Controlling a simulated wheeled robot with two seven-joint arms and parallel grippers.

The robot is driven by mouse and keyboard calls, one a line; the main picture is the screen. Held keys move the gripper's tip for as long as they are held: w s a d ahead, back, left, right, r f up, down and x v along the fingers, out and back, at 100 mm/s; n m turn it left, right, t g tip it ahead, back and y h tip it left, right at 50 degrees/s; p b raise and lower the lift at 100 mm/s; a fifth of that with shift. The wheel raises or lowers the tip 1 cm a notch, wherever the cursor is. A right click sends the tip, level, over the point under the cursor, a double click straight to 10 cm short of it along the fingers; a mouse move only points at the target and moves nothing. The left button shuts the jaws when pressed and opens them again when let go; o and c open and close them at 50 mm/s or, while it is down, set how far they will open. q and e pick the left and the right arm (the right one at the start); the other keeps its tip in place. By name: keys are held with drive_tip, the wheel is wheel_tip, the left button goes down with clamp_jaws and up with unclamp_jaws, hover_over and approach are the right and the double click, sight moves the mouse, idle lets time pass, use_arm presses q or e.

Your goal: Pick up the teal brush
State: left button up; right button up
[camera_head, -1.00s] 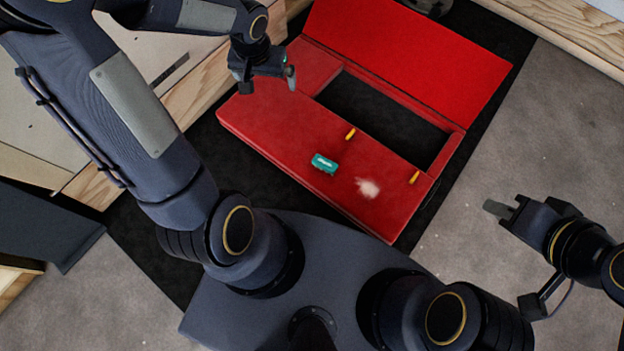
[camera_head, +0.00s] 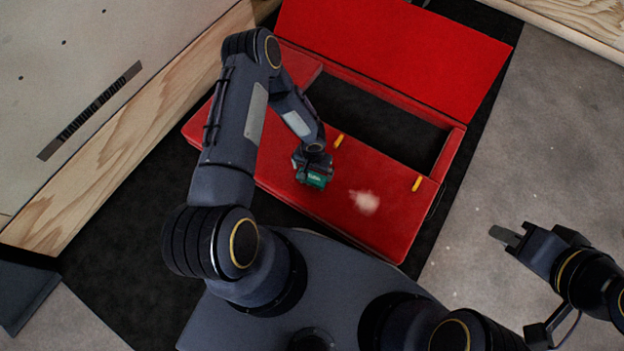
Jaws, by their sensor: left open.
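The teal brush (camera_head: 315,180) lies on the red surface of the red case, in the middle of the picture. My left gripper (camera_head: 311,174) is right over it, pointing down, and hides part of it. The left gripper is open; I cannot tell whether its fingers touch the brush. A whitish powdery patch (camera_head: 364,202) is on the red surface to the right of the brush. My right gripper (camera_head: 504,237) is far to the right above the grey floor, away from the brush. Its finger opening does not show clearly.
The red case (camera_head: 392,236) has a dark open compartment (camera_head: 380,120) behind the brush, with its red lid (camera_head: 400,50) folded back. Two small yellow pieces (camera_head: 338,140) sit along the compartment's front edge. A wooden-edged panel (camera_head: 110,150) stands at the left. Grey floor lies right.

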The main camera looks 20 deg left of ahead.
sight(312, 176)
use_arm(q)
wheel_tip(312, 176, down, 5)
drive_tip(key=shift+s+b, duration=0.15)
drive_tip(key=shift+b, duration=0.8)
drive_tip(key=c, duration=0.7)
drive_tip(key=shift+o, duration=0.2)
drive_tip(key=shift+r, duration=0.1)
